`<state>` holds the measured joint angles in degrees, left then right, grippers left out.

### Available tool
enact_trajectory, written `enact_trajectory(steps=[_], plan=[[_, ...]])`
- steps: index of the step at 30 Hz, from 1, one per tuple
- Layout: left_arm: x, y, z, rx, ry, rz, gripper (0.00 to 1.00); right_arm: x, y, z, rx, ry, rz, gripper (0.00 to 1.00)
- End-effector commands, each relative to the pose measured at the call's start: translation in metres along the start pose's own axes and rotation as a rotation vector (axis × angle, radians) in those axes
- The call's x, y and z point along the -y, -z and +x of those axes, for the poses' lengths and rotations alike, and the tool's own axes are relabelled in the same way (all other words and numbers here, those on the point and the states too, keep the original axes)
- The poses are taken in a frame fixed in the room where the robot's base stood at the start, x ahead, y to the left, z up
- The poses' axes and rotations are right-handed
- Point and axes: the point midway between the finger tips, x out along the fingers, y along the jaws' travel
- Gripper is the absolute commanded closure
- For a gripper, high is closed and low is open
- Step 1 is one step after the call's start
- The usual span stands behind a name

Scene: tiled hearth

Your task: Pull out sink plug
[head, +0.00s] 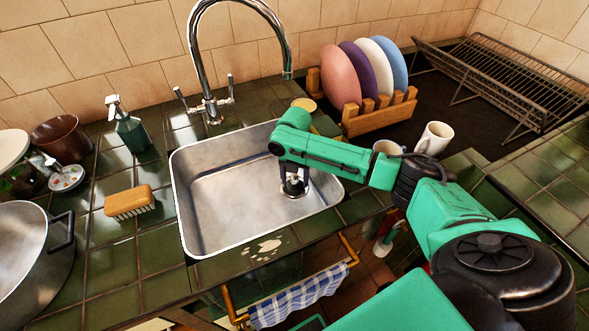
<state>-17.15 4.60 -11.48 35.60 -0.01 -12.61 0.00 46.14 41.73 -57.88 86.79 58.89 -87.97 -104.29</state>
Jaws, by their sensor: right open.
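The metal sink (215,205) is set into the green tiled counter and looks empty of dishes. The sink plug (294,188), dark with a shiny metal rim, sits low in the basin toward its right side. My right arm reaches in from the right over the sink. My right gripper (294,181) points down into the basin, open, with its dark fingers on either side of the plug's top. I cannot tell whether the fingers touch the plug. The gripper partly hides the plug. My left gripper is not in view.
A tall chrome tap (208,105) rises behind the sink. A wooden rack (372,120) with several plates and a white mug (434,138) stand to the right. A brush (130,202), spray bottle (131,130) and large pot (30,255) are at left. A checked towel (300,299) hangs in front.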

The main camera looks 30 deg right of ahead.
Motion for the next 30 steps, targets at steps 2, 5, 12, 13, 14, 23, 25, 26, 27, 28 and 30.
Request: enact_trajectory(steps=[2,5,12,13,14,23,25,26,27,28,30], plan=[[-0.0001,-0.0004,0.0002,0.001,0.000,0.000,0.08,-0.0001,0.0000,0.0027,0.000,-0.001,0.000,0.34],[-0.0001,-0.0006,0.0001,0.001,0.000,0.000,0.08,-0.0002,-0.0001,0.0028,0.001,-0.001,-0.001,0.34],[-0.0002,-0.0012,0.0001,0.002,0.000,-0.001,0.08,-0.0002,0.0000,0.0023,0.000,0.000,-0.001,0.91],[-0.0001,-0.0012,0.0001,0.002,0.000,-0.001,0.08,-0.0001,-0.0001,0.0023,0.001,0.000,-0.001,1.00],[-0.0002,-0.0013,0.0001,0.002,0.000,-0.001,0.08,-0.0001,-0.0001,0.0023,0.000,0.000,-0.001,1.00],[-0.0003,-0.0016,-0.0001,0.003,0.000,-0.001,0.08,-0.0001,-0.0003,0.0017,0.001,0.000,0.000,1.00],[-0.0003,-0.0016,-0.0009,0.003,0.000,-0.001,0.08,0.0000,-0.0003,0.0010,0.001,0.000,0.000,1.00],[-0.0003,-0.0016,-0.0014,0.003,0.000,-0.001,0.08,0.0000,-0.0003,0.0006,0.001,0.000,0.000,1.00],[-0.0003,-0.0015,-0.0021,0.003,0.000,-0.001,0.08,-0.0001,-0.0003,0.0000,0.001,0.000,0.000,1.00],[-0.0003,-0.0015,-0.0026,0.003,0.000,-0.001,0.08,-0.0001,-0.0003,-0.0004,0.001,0.000,0.000,1.00],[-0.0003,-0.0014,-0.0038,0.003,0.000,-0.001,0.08,-0.0001,-0.0002,-0.0012,0.001,0.000,0.000,1.00]])
